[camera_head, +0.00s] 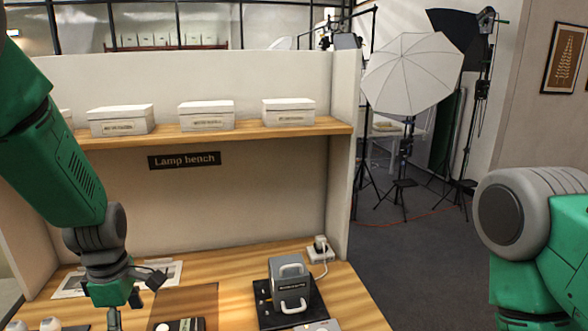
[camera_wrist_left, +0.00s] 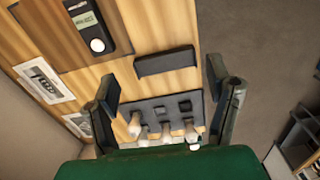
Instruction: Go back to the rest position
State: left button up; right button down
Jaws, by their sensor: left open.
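My left gripper (camera_head: 133,297) hangs over the left part of the wooden lamp bench (camera_head: 230,263) in the head view. In the left wrist view its two fingers (camera_wrist_left: 163,88) are spread apart, with nothing held between them. Beyond the fingers lies a dark rack (camera_wrist_left: 170,101) with square slots and several pale bulb-like pieces at its near side. My right arm shows only in part at the right edge of the head view, and its gripper is out of the picture.
A grey handled device (camera_head: 289,272) stands on a black base right of my left gripper. A dark meter (camera_wrist_left: 86,25) and a dark block (camera_wrist_left: 165,61) lie on the bench. White boxes (camera_head: 207,117) stand on the shelf above.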

pick_arm(q)
jog(key=s+f+m, duration=1.3)
jog(key=s+f, duration=0.6)
jog(key=s+d+f+m, duration=0.1)
jog(key=s+f+m, duration=0.1)
jog(key=s+m, duration=0.55)
notch_tip(320, 180, down, 12)
jog(key=d+b, duration=0.2)
jog(key=b, duration=1)
jog(key=shift+r+t, duration=0.15)
jog(key=shift+t, duration=0.15)
pick_arm(e)
notch_tip(320, 180, down, 13)
jog(key=shift+w+d+r, duration=0.2)
jog(key=shift+w, duration=0.15)
pick_arm(q)
jog(key=shift+w, duration=0.1)
pick_arm(e)
jog(key=shift+r, duration=0.1)
pick_arm(q)
jog(key=shift+w, duration=0.1)
